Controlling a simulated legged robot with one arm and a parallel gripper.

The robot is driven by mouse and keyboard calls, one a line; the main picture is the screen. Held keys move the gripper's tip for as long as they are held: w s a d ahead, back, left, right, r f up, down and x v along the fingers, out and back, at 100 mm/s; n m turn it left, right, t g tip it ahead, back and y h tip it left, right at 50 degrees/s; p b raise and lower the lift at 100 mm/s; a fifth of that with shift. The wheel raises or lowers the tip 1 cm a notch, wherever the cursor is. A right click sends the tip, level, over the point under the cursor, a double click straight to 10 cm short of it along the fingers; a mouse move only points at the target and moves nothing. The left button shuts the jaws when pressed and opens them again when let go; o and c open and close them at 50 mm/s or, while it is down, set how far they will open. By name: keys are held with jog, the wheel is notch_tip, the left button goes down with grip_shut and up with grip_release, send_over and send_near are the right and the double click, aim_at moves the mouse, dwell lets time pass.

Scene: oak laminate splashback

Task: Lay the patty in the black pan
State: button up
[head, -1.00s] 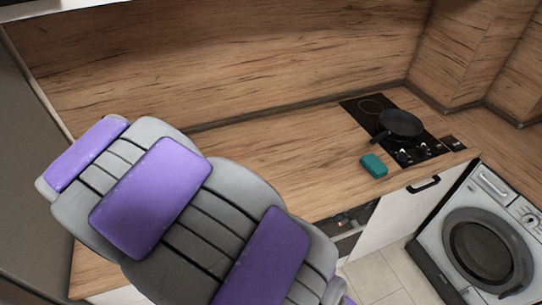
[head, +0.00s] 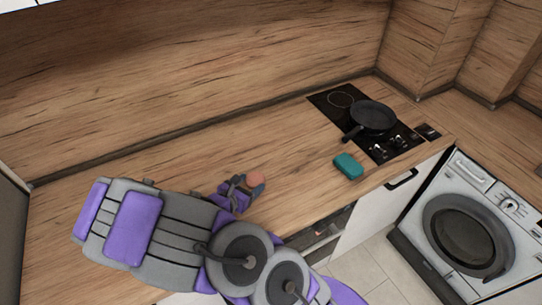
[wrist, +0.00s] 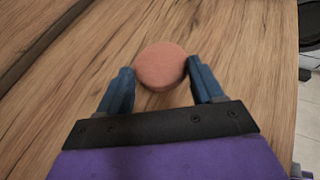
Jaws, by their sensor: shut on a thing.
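The patty (wrist: 161,66) is a round pinkish-brown disc between the two blue fingers of my gripper (wrist: 160,88) in the wrist view. My gripper is shut on it. In the head view the patty (head: 256,179) shows at the tip of my gripper (head: 250,187), over the left-middle part of the counter. I cannot tell whether it touches the counter. The black pan (head: 373,117) sits on the hob at the right, with its handle pointing to the lower left. The pan looks empty.
The wooden splashback (head: 200,70) runs along the back. A washing machine (head: 465,235) stands at the lower right.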

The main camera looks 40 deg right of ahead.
jog(key=shift+s+d+f+m+g, duration=0.2)
jog(key=shift+s+d, duration=0.1)
jog(key=shift+d, duration=0.1)
jog(key=shift+s+d+f+m+g, duration=0.1)
jog(key=shift+s+d+g, duration=0.1)
jog(key=shift+s+d, duration=0.15)
jog(key=b, duration=0.1)
send_over(249, 164)
jog(key=shift+d+f, duration=0.2)
jog(key=shift+f, duration=0.55)
notch_tip(249, 164, down, 4)
jog(key=shift+r+b, duration=0.25)
jog(key=shift+b, duration=0.3)
jog(key=o, duration=1.3)
jog(key=shift+o, duration=0.2)
